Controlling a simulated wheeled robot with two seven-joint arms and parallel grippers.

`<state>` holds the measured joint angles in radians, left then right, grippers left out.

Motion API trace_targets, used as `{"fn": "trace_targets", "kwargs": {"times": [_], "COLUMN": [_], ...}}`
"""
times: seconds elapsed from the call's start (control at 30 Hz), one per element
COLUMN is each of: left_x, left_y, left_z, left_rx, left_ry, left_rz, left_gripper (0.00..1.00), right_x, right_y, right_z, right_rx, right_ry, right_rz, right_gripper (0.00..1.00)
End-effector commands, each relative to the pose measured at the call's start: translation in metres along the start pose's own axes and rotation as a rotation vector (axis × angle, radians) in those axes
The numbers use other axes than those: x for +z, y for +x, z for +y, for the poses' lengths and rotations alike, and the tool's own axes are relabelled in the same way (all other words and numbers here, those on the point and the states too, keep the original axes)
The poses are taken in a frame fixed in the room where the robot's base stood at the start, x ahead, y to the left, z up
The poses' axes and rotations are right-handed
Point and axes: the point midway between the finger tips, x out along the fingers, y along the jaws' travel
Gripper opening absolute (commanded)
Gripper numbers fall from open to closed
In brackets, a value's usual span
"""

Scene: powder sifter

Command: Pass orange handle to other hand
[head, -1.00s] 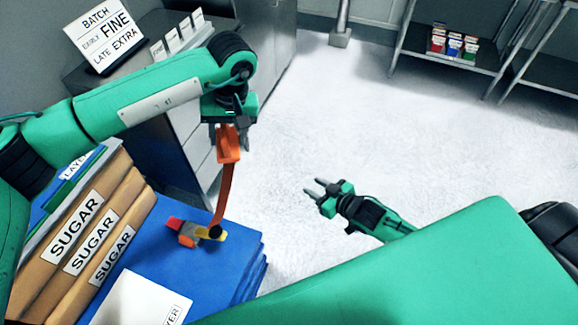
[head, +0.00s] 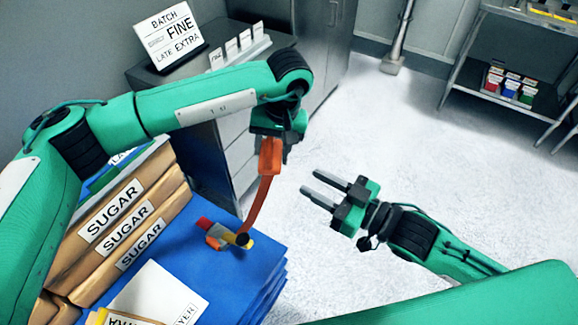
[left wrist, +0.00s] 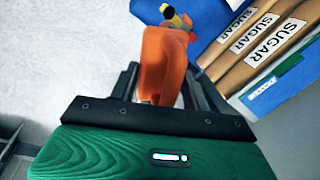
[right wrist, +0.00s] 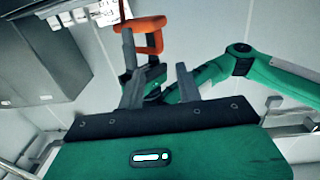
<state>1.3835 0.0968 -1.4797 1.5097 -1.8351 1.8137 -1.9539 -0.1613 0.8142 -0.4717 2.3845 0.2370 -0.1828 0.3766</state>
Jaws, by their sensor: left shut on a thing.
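My left gripper (head: 277,132) points down and is shut on the top of the orange handle (head: 270,157), which hangs above the blue stack. In the left wrist view the handle (left wrist: 163,60) sits between the two fingers. A thin orange strip runs down from it to a red, yellow and black end piece (head: 227,235) over the blue stack; I cannot tell if it touches. My right gripper (head: 311,183) is open and empty, right of and below the handle, fingers pointing left. In the right wrist view the handle (right wrist: 143,36) shows beyond the fingers, partly hidden by one.
Brown SUGAR packs (head: 120,222) are stacked at left, beside the blue stack (head: 262,262). A grey cabinet (head: 232,150) with a BATCH sign (head: 170,37) stands behind. A metal shelf (head: 510,95) is far right. The floor between is clear.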

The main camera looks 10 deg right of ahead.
Motion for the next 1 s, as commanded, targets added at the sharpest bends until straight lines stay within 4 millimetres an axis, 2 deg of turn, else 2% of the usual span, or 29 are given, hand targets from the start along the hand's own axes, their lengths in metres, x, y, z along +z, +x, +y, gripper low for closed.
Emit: {"fn": "trace_targets", "kwargs": {"times": [0.6,0.8,1.0], "left_x": [0.000,0.000,0.000], "left_y": [0.000,0.000,-0.001], "left_z": [0.000,0.000,0.001], "left_rx": [0.000,0.000,0.002], "left_ry": [0.000,0.000,0.002], "left_rz": [0.000,0.000,0.000], "left_gripper": [0.21,0.21,0.21], "right_x": [-0.001,-0.001,0.000], "right_y": [0.085,0.100,0.102], "right_z": [0.000,0.000,0.000], "right_rx": [0.000,0.000,-0.001], "right_ry": [-0.001,-0.001,-0.001], "right_rz": [0.003,0.001,0.000], "right_gripper": [0.35,0.35,0.35]}}
